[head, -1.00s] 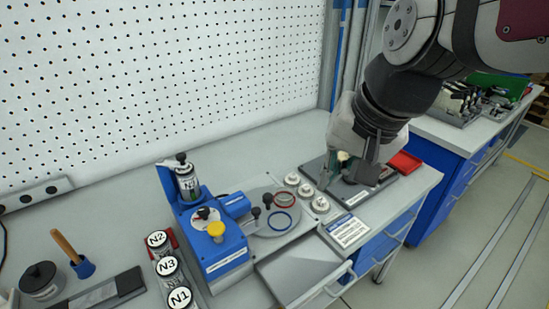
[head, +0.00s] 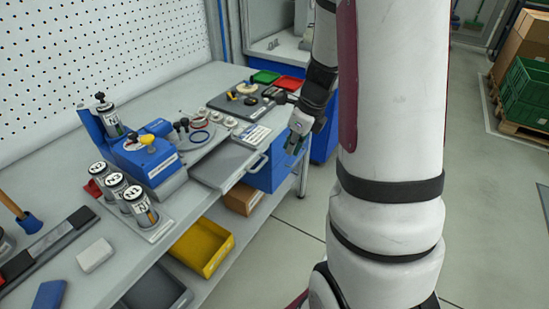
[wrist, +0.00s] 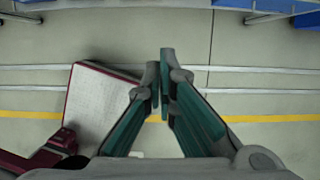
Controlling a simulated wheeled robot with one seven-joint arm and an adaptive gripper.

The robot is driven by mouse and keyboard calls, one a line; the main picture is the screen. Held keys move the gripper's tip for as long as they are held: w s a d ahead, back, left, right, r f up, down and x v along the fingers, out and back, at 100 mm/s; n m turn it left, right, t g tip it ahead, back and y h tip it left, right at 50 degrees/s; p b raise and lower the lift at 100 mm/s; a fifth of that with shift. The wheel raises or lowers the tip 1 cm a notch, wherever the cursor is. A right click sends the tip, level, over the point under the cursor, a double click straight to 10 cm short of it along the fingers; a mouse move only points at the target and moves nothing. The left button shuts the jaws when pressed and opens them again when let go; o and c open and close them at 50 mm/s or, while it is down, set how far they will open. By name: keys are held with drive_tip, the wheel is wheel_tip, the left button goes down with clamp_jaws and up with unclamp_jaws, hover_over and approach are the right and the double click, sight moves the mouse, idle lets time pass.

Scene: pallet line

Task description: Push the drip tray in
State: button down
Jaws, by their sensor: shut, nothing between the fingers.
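The drip tray (head: 222,166) is a flat grey tray with a bar handle (head: 253,170) on its front. In the head view it sticks out past the bench's front edge, just right of the blue machine (head: 145,155). My gripper (head: 293,149) is off the front of the bench, right of the tray's handle and apart from it. Its fingers point down. In the wrist view my gripper (wrist: 160,70) has its green-padded fingers together and empty, with only floor below them. The tray does not show in the wrist view.
Numbered canisters (head: 117,185) stand left of the machine. A dark plate (head: 243,103) with small parts and a red bin (head: 289,84) lie at the bench's far end. A yellow bin (head: 203,247) sits on the lower shelf. The floor in front is clear.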

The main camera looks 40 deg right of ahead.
sight(232, 156)
drive_tip(key=w+a+f, duration=0.2)
drive_tip(key=w+f, duration=0.4)
drive_tip(key=f, duration=0.3)
drive_tip(key=shift+a+f+b, duration=0.25)
drive_tip(key=shift+f+b, duration=0.15)
drive_tip(key=shift+b, duration=0.05)
drive_tip(key=shift+w, duration=0.15)
drive_tip(key=w+a, duration=0.1)
drive_tip(key=w, duration=0.3)
drive_tip(key=w+a+b, duration=0.1)
drive_tip(key=w+a, duration=0.1)
drive_tip(key=w, duration=0.2)
drive_tip(key=w+a, duration=0.1)
drive_tip(key=w, duration=0.3)
drive_tip(key=shift+a, duration=0.15)
drive_tip(key=shift+w+a, duration=0.2)
drive_tip(key=shift+w, duration=0.3)
drive_tip(key=shift+r, duration=0.1)
